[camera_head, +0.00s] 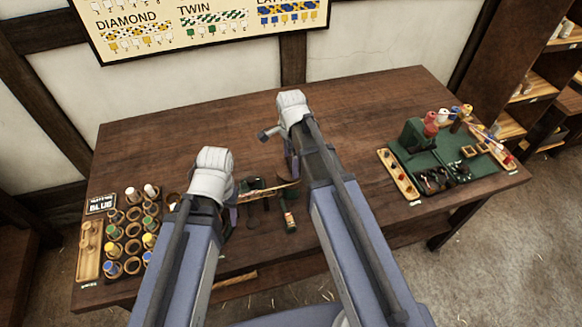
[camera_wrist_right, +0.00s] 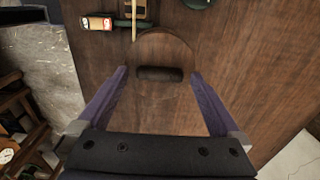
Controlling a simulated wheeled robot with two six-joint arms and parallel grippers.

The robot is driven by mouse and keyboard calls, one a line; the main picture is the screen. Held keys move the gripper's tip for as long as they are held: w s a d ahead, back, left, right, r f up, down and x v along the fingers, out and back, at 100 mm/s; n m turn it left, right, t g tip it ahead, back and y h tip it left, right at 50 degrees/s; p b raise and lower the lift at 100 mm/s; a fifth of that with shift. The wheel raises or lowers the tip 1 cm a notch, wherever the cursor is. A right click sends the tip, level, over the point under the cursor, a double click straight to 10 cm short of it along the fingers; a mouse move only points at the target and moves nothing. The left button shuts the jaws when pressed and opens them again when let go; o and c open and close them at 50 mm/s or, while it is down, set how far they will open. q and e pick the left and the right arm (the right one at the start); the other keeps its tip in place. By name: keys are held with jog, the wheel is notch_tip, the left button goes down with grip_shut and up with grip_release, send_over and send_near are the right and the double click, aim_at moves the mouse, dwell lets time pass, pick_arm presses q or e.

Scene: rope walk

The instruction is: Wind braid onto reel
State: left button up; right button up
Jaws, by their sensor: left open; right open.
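My right gripper (camera_head: 291,165) is over the middle of the table, mostly hidden behind its own arm in the head view. In the right wrist view its two purple fingers (camera_wrist_right: 158,74) are apart, with nothing gripped. Ahead, in the gap between them, is a round wooden disc (camera_wrist_right: 160,48) with a dark cylinder (camera_wrist_right: 160,73) across its near part; this may be the reel, but I cannot be sure. A thin pale strip (camera_wrist_right: 133,20) runs to the disc's far edge; I cannot tell whether it is braid. My left gripper (camera_head: 232,213) is open left of the middle, partly hidden by its arm.
Wooden cups with coloured bobbins (camera_head: 133,230) stand at the left, beside a wooden tray (camera_head: 90,250). A green board (camera_head: 450,165) with spools is at the right. The back of the table (camera_head: 210,120) is clear.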

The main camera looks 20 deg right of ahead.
jog(key=shift+f, duration=0.25)
jog(key=c, duration=1.2)
jog(key=shift+c, duration=0.2)
jog(key=shift+n, duration=0.3)
